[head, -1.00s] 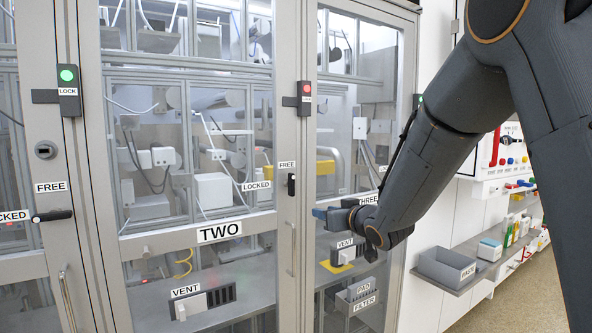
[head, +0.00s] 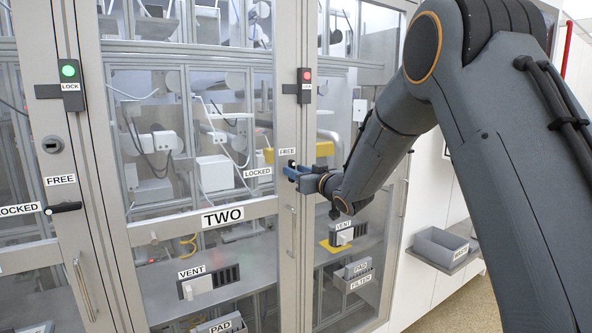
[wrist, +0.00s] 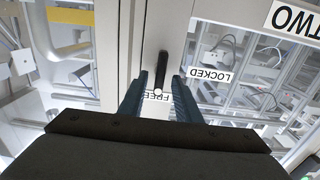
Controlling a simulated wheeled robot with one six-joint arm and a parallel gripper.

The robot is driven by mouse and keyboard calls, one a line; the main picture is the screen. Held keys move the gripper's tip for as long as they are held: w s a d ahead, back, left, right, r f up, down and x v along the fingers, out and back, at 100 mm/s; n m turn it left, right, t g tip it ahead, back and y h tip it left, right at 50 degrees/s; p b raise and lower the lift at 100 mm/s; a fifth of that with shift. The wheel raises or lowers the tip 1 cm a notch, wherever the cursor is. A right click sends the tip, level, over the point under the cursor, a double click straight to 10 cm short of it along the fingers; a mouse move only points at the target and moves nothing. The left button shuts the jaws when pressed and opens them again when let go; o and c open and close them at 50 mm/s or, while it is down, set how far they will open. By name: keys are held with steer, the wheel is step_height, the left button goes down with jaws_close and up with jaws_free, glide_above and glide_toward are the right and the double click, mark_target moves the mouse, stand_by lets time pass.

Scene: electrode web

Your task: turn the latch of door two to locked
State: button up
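Door two (head: 205,222) is the glazed door with the TWO sign, which also shows in the wrist view (wrist: 296,19). Its latch (wrist: 162,68) is a slim black handle on the post, standing upright and in line with the FREE label (wrist: 158,97). The LOCKED label (wrist: 211,75) lies to one side, on the door. My gripper (wrist: 159,82) is open, with one blue finger on each side of the latch, and gaps show between. In the head view my gripper (head: 290,172) covers the latch, just below the FREE label (head: 287,151).
A red-lit LOCK box (head: 304,87) sits on the post above my gripper. A green-lit LOCK box (head: 71,85) and another black latch (head: 64,208) are on the left post. A grey bin (head: 440,248) is on the shelf at right.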

jaws_close()
steer(key=shift+f+b, duration=0.1)
steer(key=shift+b, duration=0.4)
steer(key=n+b, duration=0.6)
steer(key=b, duration=0.1)
steer(key=n+b, duration=0.6)
steer(key=b, duration=0.2)
steer(key=n+b, duration=0.5)
steer(key=b, duration=0.3)
steer(key=shift+s+a+f+n, duration=0.15)
steer(key=shift+a+f+n, duration=0.2)
steer(key=shift+f+n, duration=0.05)
